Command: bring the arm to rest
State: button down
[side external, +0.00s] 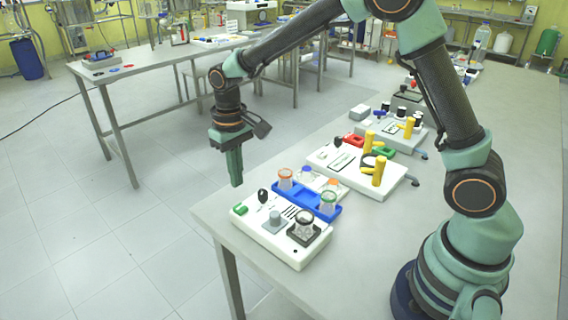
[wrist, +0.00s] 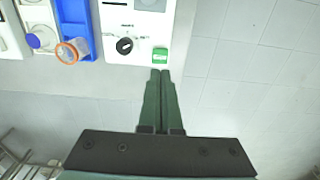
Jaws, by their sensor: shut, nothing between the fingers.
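My gripper (side external: 236,182) points straight down beyond the far left edge of the workbench (side external: 400,225), over the floor. In the wrist view my gripper (wrist: 160,74) has its two green fingers together, with nothing between them. Its tips show just below a green button (wrist: 160,54) on the white device (side external: 280,245). I cannot tell the height gap from the wrist view. In the side view the tips are to the left of the device and apart from it.
The white device carries a black knob (side external: 263,195), a grey piece (side external: 274,222) and a glass vessel (side external: 303,228). A blue rack (side external: 292,199) with coloured-rim glasses stands behind. A second device (side external: 330,170) with yellow handles is farther back. Open floor (side external: 110,240) lies left.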

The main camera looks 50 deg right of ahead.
jog(key=s+d+r+t, duration=0.2)
jog(key=s+d+r, duration=0.2)
jog(key=s+r, duration=0.2)
jog(key=s+d+r+t, duration=0.3)
jog(key=s+d+r, duration=0.2)
jog(key=s, duration=0.5)
jog(key=shift+r+t, duration=0.3)
jog(key=shift+r, duration=0.65)
